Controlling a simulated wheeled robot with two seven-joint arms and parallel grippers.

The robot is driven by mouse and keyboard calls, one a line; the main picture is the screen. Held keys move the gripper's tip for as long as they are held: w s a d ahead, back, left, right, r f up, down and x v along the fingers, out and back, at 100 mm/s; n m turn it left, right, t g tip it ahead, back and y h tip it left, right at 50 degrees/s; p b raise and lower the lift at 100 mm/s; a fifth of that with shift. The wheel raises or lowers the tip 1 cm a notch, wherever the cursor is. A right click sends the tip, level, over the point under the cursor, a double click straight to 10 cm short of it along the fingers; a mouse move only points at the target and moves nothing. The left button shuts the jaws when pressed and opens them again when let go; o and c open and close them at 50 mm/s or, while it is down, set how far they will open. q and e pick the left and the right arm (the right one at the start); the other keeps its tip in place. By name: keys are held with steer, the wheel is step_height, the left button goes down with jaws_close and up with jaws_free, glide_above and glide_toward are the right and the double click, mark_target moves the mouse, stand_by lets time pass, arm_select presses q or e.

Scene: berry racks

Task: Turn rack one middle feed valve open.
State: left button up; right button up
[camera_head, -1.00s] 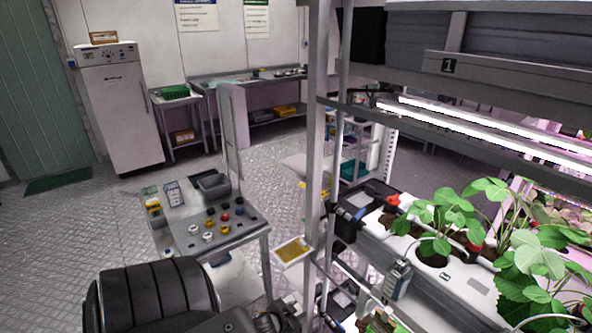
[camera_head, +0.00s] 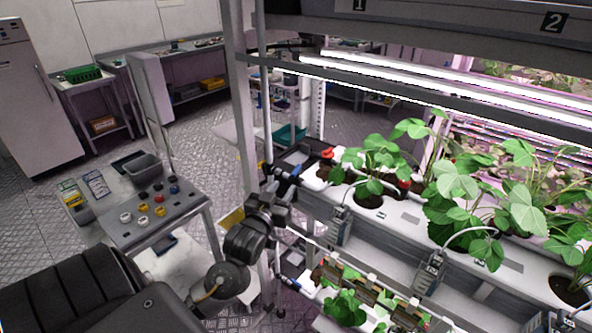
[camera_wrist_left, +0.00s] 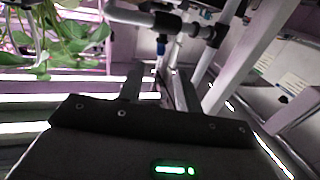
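In the head view, rack one, under the label "1" (camera_head: 360,5), carries a middle white planter channel (camera_head: 395,215) with strawberry plants. A small blue valve handle (camera_head: 296,171) shows at the channel's left end. In the left wrist view a blue handle (camera_wrist_left: 161,47) hangs below a dark pipe fitting (camera_wrist_left: 166,24) on a white pipe. My left gripper (camera_head: 283,190) reaches up to the rack's left end, close to the valve. In the wrist view its fingers (camera_wrist_left: 157,78) are apart, with the blue handle beyond them; I see no contact. My right gripper is out of view.
A rack post (camera_head: 243,110) stands just left of my gripper. A lower tier (camera_head: 350,300) with plants lies below. A small table (camera_head: 150,235) with coloured knobs stands left of the rack. Open floor (camera_head: 205,120) lies behind it.

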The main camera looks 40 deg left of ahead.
mark_target(296, 169)
arm_select(q)
steer(key=p+x, duration=0.2)
steer(key=x, duration=0.7)
steer(key=shift+w+p, duration=0.1)
steer(key=shift+p, duration=0.25)
steer(key=shift+w+a+f, duration=0.1)
steer(key=shift+w+a, duration=0.1)
steer(key=shift+w, duration=0.5)
steer(key=shift+c, duration=0.2)
jaws_close()
